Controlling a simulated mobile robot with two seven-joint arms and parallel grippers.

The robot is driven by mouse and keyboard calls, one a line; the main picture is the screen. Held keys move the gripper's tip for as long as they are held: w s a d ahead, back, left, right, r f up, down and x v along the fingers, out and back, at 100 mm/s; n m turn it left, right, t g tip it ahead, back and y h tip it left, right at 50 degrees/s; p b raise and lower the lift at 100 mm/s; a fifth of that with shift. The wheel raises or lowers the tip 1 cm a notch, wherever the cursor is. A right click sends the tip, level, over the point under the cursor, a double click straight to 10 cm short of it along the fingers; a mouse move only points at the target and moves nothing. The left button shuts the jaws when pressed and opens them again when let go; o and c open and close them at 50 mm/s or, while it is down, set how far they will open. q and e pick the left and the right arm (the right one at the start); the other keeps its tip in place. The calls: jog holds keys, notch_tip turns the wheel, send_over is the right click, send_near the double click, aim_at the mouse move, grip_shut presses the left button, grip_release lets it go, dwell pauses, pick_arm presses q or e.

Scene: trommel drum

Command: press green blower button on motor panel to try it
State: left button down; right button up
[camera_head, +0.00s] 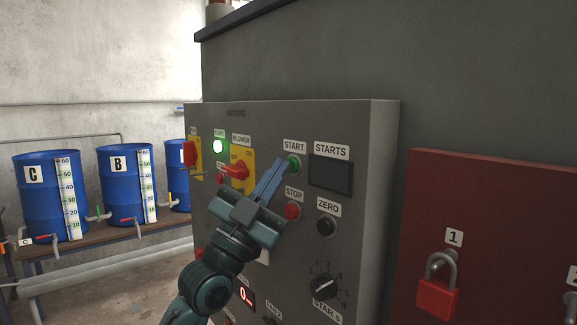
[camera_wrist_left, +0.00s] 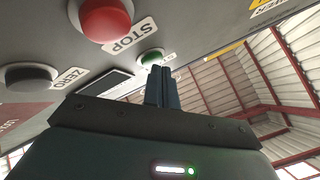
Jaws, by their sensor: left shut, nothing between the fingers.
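The grey motor panel (camera_head: 375,200) fills the middle of the head view. Right of the BLOWER label and its red switch (camera_head: 236,171) on a yellow plate is a green START button (camera_head: 294,162), which looks unlit. It also shows in the left wrist view (camera_wrist_left: 152,57). My left gripper (camera_head: 282,164) is shut and empty, its blue fingers pointing at this button with the tips right at its left edge. In the left wrist view the fingertips (camera_wrist_left: 160,70) overlap the button's lower edge. I cannot tell whether they touch it. My right gripper is not in view.
A red STOP button (camera_head: 292,211) and black ZERO button (camera_head: 326,225) sit below. Another green START button (camera_head: 217,147) glows at the panel's left. A dark STARTS display (camera_head: 330,175) is to the right. A red padlock (camera_head: 437,298) hangs on a dark red board.

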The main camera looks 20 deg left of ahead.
pick_arm(q)
jog(key=shift+s+a, duration=0.4)
jog(key=shift+s, duration=0.3)
jog(key=s, duration=0.1)
jog(key=s+a, duration=0.1)
jog(key=s, duration=0.1)
jog(key=s+a, duration=0.1)
jog(key=shift+s+a, duration=0.15)
jog(key=shift+a, duration=0.1)
dwell(0.7)
jog(key=w+d+f+n+g+y, duration=0.1)
jog(key=d+f+n+g+y, duration=0.15)
jog(key=f, duration=1.15)
jog(key=w+d+f+n+g+y, duration=0.15)
jog(key=f+n+g+y, duration=0.25)
jog(key=f, duration=1)
jog(key=s+d+f+n+g+p, duration=0.1)
jog(key=s+d+f+g, duration=0.2)
jog(key=s+f, duration=0.6)
jog(key=s+d+f+n+g+y, duration=0.1)
jog(key=s+f+g, duration=0.3)
jog(key=s+f, duration=0.5)
notch_tip(320, 180, down, 6)
jog(key=shift+d+f+n+p, duration=0.1)
jog(key=shift+d+n+p, duration=0.3)
jog(key=shift+d, duration=0.5)
